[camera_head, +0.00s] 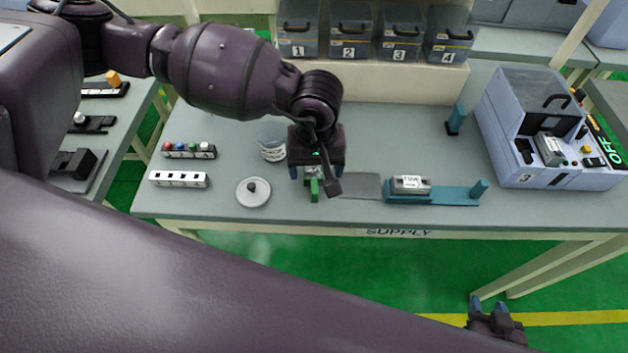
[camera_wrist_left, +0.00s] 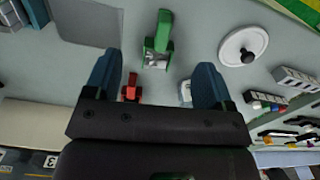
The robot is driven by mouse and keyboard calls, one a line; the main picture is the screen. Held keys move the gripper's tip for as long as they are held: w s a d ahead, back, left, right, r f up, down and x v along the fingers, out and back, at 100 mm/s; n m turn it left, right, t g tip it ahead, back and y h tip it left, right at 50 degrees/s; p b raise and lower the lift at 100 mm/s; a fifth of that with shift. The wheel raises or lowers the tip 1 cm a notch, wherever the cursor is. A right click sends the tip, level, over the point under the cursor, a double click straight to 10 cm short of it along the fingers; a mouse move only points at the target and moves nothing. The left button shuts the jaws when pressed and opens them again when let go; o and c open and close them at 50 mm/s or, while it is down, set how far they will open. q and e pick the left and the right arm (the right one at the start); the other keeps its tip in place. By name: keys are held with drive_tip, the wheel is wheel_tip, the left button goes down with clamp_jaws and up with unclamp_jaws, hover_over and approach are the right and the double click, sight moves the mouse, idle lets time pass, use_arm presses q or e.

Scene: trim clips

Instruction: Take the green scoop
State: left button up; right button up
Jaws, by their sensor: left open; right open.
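The green scoop (camera_head: 314,186) lies on the grey table below my left gripper (camera_head: 317,177), which partly covers it in the head view. In the left wrist view the green scoop (camera_wrist_left: 159,42) shows whole, with its handle pointing away, beyond and between the two blue fingertips (camera_wrist_left: 157,80). My left gripper is open and empty, apart from the scoop. A small red object (camera_wrist_left: 131,86) shows between the fingers, nearer the palm. My right gripper (camera_head: 488,304) is open and empty, low at the right in front of the table.
A white round lid (camera_head: 253,192) lies left of the scoop, with a clear jar (camera_head: 271,141) behind it. A grey mat (camera_head: 357,186) and a teal fixture (camera_head: 452,196) lie to the right. Numbered bins (camera_head: 350,32) stand at the back. A machine (camera_head: 545,165) stands at the right.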

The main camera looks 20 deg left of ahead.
sight(315, 184)
use_arm(q)
drive_tip(key=shift+f, duration=0.6)
drive_tip(key=f, duration=0.2)
drive_tip(key=f+p, duration=0.1)
drive_tip(key=f, duration=0.1)
drive_tip(key=shift+a+f, duration=0.2)
drive_tip(key=shift+f, duration=0.1)
drive_tip(key=shift+w+f, duration=0.1)
drive_tip(key=shift+f, duration=0.25)
use_arm(e)
drive_tip(key=shift+w+a+r, duration=0.15)
drive_tip(key=shift+w+r, duration=0.3)
drive_tip(key=shift+r, duration=0.2)
use_arm(q)
drive_tip(key=c, duration=1)
use_arm(e)
drive_tip(key=shift+s+f, duration=0.25)
drive_tip(key=shift+s, duration=0.3)
